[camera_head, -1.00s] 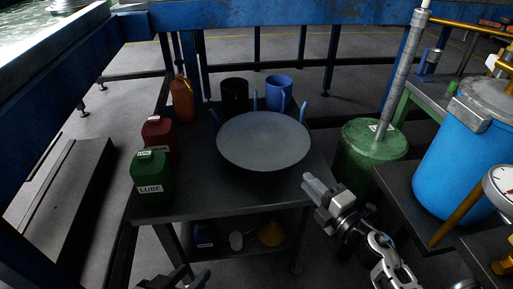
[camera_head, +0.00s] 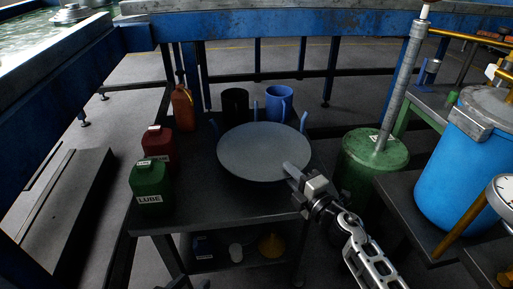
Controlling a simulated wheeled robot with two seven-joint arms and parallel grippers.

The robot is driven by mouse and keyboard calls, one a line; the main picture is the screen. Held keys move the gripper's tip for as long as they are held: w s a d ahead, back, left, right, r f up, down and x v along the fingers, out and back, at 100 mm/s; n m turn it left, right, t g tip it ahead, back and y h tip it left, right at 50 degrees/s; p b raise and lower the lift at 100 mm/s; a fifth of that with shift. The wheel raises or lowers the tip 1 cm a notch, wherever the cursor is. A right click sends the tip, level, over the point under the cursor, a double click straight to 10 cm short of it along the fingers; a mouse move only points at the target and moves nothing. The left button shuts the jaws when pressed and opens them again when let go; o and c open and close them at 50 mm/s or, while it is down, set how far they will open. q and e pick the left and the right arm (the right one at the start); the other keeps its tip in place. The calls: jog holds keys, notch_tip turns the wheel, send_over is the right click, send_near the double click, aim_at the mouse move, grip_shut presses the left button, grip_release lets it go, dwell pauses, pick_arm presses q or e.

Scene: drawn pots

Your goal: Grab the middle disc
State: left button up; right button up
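A round grey disc (camera_head: 262,150) lies flat, at the top of a holder with blue upright prongs (camera_head: 304,122), on the dark table (camera_head: 240,206). It is the only disc I can make out; any others beneath it are hidden. My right gripper (camera_head: 290,170) is at the disc's front right edge, its fingertips overlapping the rim in the picture. I cannot tell whether it touches the disc or how far apart its fingers are. Only a small dark piece of my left arm may show at the bottom edge; its fingers are not visible.
On the table's left stand a green lube can (camera_head: 151,187), a red can (camera_head: 158,148) and an orange bottle (camera_head: 183,107). Black (camera_head: 235,101) and blue (camera_head: 279,101) containers stand behind the disc. A green drum (camera_head: 368,160) and a blue barrel (camera_head: 458,165) stand to the right.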

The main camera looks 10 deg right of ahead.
grip_shut()
jog(key=shift+r, duration=0.1)
jog(key=shift+r+p, duration=1.75)
jog(key=shift+p, duration=0.1)
